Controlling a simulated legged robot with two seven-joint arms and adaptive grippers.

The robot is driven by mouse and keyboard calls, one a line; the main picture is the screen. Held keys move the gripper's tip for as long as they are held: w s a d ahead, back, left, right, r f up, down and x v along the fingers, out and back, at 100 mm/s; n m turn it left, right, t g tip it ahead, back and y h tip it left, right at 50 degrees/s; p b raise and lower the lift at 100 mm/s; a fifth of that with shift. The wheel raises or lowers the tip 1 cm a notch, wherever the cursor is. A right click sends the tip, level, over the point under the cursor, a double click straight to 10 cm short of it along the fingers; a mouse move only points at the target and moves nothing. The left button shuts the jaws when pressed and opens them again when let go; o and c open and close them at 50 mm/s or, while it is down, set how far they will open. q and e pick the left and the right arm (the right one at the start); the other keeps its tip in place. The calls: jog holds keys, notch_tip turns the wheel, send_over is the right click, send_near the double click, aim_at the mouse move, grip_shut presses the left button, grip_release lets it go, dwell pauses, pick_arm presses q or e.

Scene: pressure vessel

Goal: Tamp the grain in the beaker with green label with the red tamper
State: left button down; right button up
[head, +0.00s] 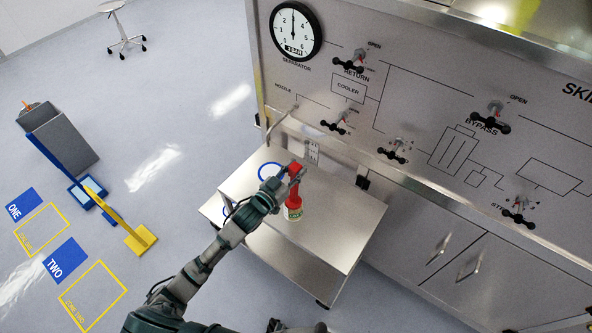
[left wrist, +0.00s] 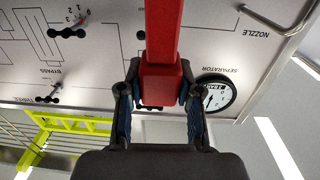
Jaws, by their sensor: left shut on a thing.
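The red tamper (head: 294,170) is in my left gripper (head: 286,180), over the cart; its red bar (left wrist: 163,30) also shows in the left wrist view. The left gripper's fingers (left wrist: 160,90) are shut on the tamper's wider red block. The beaker with the green label (head: 294,214) stands on the cart top just below the tamper. Red covers the beaker's mouth in the head view, so I cannot tell whether the tamper's lower end is inside it or above it. The grain is hidden. My right gripper does not show.
The metal cart (head: 340,235) stands against the panel with valves and a gauge (head: 296,28). The cart top right of the beaker is clear. A yellow-and-blue stand (head: 140,238) is on the floor at left.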

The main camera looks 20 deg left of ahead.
aim_at(293, 178)
pick_arm(q)
jog(key=shift+a+f, duration=0.1)
jog(key=shift+a, duration=0.1)
jog(key=shift+d+f+b, duration=0.15)
jog(key=shift+f+b, duration=0.3)
jog(key=shift+f, duration=0.25)
jog(key=shift+d+f+b, duration=0.15)
jog(key=shift+f+b, duration=0.3)
jog(key=shift+f, duration=0.25)
jog(key=shift+a+r, duration=0.1)
jog(key=shift+a, duration=0.05)
jog(key=shift+r+p, duration=0.2)
jog(key=shift+p, duration=0.1)
jog(key=shift+r+p, duration=0.8)
jog(key=shift+r, duration=0.05)
jog(key=shift+r+p, duration=0.45)
jog(key=shift+p, duration=0.05)
jog(key=shift+f, duration=0.15)
